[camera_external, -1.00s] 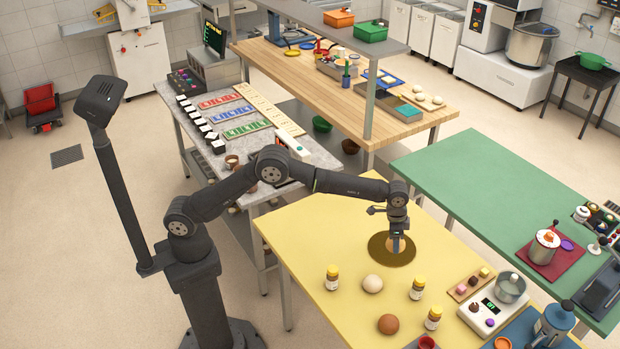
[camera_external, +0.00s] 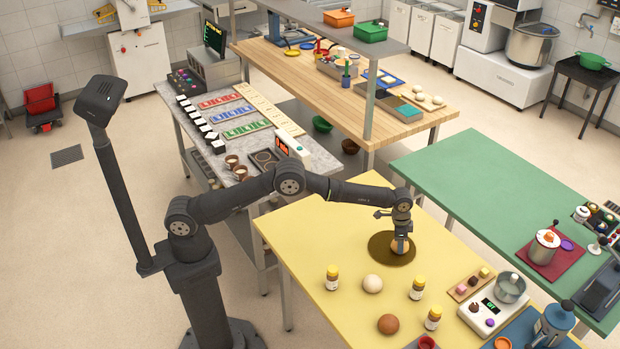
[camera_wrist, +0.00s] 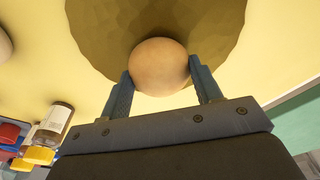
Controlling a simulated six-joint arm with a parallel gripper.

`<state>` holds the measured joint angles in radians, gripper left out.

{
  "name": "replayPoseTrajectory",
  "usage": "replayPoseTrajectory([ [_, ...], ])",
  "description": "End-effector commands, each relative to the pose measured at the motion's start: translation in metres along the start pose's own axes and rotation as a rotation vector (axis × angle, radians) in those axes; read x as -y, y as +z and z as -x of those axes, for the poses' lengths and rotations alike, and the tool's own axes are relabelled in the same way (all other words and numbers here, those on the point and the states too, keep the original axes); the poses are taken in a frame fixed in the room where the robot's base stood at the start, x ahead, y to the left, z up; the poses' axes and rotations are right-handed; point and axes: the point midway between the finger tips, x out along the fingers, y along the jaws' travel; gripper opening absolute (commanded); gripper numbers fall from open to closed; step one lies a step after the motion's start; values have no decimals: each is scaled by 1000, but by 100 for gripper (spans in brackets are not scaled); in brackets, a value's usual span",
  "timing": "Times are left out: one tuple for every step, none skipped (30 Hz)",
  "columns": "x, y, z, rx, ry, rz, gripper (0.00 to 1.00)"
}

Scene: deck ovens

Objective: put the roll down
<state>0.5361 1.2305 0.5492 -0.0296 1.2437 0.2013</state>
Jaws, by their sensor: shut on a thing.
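The roll (camera_wrist: 158,64) is a round, light brown ball in the wrist view. My gripper (camera_wrist: 160,82) is shut on it, one finger on each side. In the external view my gripper (camera_external: 401,240) points down with the roll (camera_external: 400,246) low over a flat, round, brown disc (camera_external: 380,250) on the yellow table (camera_external: 310,235). The disc also shows in the wrist view (camera_wrist: 100,30), behind the roll. I cannot tell whether the roll touches the disc.
A pale ball (camera_external: 372,284) and a brown ball (camera_external: 388,324) lie on the table in front of the disc. Yellow-capped jars stand near them, one of them (camera_external: 332,277) at the left. The table left of the disc is clear.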

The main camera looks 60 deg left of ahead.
Motion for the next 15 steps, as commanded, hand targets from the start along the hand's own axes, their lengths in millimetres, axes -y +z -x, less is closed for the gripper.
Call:
replayPoseTrajectory([
  [0,0,0,0,0,0,36],
  [0,0,0,0,0,0,36],
  [0,0,0,0,0,0,36],
  [0,0,0,0,0,0,36],
  [0,0,-1,0,0,0,36],
  [0,0,-2,1,0,0,36],
  [0,0,-3,1,0,0,36],
  [0,0,-3,0,0,0,62],
  [0,0,-3,0,0,0,70],
  [0,0,-3,0,0,0,76],
  [0,0,-3,0,0,0,80],
  [0,0,-3,0,0,0,80],
  [0,0,-3,0,0,0,80],
  [0,0,-3,0,0,0,80],
  [0,0,-3,0,0,0,80],
])
